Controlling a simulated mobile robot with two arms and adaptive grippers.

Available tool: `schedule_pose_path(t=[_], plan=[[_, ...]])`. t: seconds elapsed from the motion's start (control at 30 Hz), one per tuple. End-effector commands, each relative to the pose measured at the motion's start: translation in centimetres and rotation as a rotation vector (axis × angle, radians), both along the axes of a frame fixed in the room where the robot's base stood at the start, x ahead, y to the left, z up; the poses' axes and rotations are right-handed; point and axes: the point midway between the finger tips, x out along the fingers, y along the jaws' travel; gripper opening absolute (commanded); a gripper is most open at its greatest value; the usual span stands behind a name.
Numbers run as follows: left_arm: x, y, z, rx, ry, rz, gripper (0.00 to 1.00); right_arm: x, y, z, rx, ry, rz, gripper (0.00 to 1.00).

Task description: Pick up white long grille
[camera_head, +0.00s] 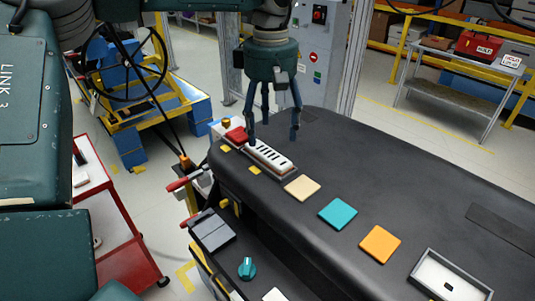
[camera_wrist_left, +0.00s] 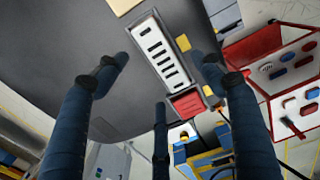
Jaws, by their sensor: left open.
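The white long grille (camera_head: 269,155) with dark slots lies at the far left end of the black dashboard (camera_head: 345,165), in a dark frame. My left gripper (camera_head: 273,138) points down over it, its fingers open and spread around the grille, with nothing held. In the left wrist view the grille (camera_wrist_left: 160,52) lies between the spread fingers (camera_wrist_left: 160,70). I cannot tell whether any finger touches the dashboard. My right gripper is not in view.
A red block (camera_head: 236,136) sits just beyond the grille. Cream (camera_head: 302,188), teal (camera_head: 338,214) and orange (camera_head: 380,244) squares lie along the dashboard, with a framed recess (camera_head: 450,278) at lower right. A red cart (camera_head: 115,230) stands at left.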

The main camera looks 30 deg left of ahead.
Motion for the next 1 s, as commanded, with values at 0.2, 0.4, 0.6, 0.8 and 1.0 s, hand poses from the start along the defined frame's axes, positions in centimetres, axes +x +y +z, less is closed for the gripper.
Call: schedule_pose_path(t=[0.2,0.4,0.6,0.8,1.0], plan=[[-0.2,-0.1,-1.9,0.001,0.006,0.0,0.68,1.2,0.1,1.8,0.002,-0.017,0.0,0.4],[-0.2,-0.1,-4.8,0.0,0.004,0.0,0.68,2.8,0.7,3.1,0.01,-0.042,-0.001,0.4],[-0.1,-0.1,-5.5,-0.001,0.0,0.001,0.68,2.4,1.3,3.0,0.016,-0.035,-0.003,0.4],[-0.1,-0.1,-5.5,-0.001,0.0,0.001,0.46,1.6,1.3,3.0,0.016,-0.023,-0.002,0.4],[-0.1,-0.2,-5.5,-0.001,0.0,0.001,0.19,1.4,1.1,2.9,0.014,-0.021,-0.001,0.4]])
